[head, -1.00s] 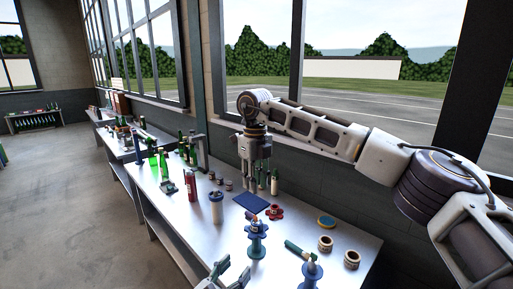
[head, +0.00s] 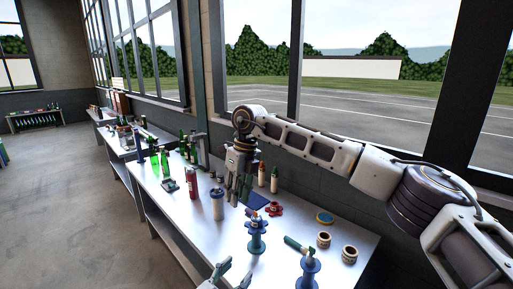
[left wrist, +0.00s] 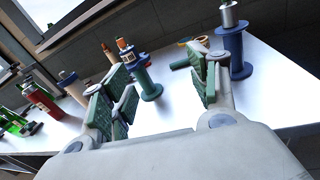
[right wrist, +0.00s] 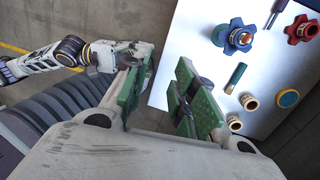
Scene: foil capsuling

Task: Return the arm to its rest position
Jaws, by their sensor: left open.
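My left gripper (head: 228,282) is at the bottom of the head view, by the bench's front edge. In the left wrist view its fingers (left wrist: 165,90) are apart and empty. A blue-green spool-shaped stand (left wrist: 148,82) shows beyond the gap between them.
The bench (head: 180,217) carries a dark red bottle (head: 191,182), a red knob (head: 274,208), two spool stands, a green cylinder (head: 297,244), two ring rolls (head: 323,240) and a yellow-rimmed disc (head: 325,218). Green bottles (head: 164,162) stand at the far end. A window wall runs behind.

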